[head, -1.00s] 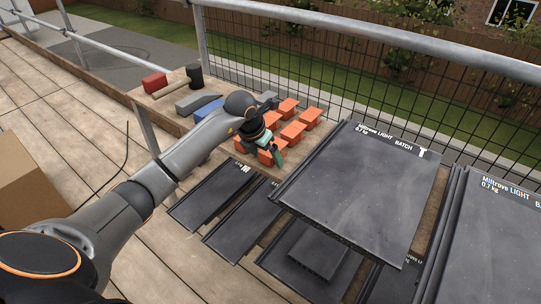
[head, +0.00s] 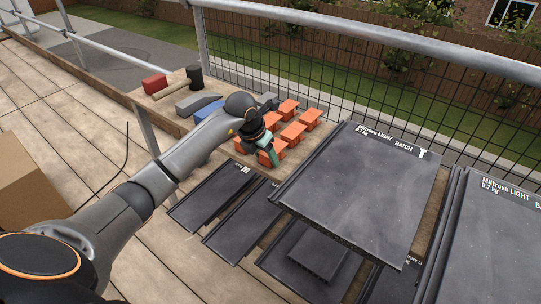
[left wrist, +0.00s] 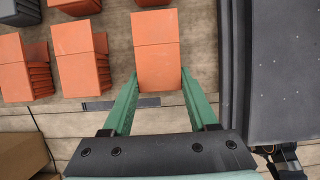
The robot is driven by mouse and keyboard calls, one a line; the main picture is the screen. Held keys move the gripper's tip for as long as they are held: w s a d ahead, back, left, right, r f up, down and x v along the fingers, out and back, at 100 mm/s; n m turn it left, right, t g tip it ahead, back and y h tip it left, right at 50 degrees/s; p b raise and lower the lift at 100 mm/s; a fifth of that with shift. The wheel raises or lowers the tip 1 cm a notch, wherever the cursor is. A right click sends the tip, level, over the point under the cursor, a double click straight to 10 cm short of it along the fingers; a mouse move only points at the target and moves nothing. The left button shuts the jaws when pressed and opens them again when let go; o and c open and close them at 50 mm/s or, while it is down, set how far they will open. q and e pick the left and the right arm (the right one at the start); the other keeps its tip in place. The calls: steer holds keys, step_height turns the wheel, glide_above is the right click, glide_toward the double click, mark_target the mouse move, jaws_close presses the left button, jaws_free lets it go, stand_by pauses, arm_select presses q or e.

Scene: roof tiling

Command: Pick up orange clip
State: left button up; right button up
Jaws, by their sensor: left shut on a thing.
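Several orange clips lie in short stacks on the wooden bench, seen in the head view beside the left arm. My left gripper (head: 270,154), with green fingers, is down at the near stacks and partly covers them. In the left wrist view, an orange clip (left wrist: 156,62) sits between the tips of the two green fingers, and the left gripper (left wrist: 157,88) is shut on it. The clip appears to be still in line with the other stacks; whether it is lifted cannot be told. My right gripper is not in view.
Other orange clips (head: 292,133) stand close by. A large dark tile panel (head: 360,190) lies just right of the gripper. Dark tiles (head: 205,195) lie in front.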

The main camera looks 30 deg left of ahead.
arm_select(q)
steer(key=shift+r, duration=0.15)
jaws_close()
steer(key=shift+r, duration=0.25)
step_height(320, 180, up, 2)
steer(key=shift+r, duration=0.15)
steer(key=s+r, duration=1)
steer(key=s, duration=0.4)
steer(key=shift+a, duration=0.45)
steer(key=shift+p, duration=0.3)
steer(key=o, duration=0.9)
jaws_free()
jaws_close()
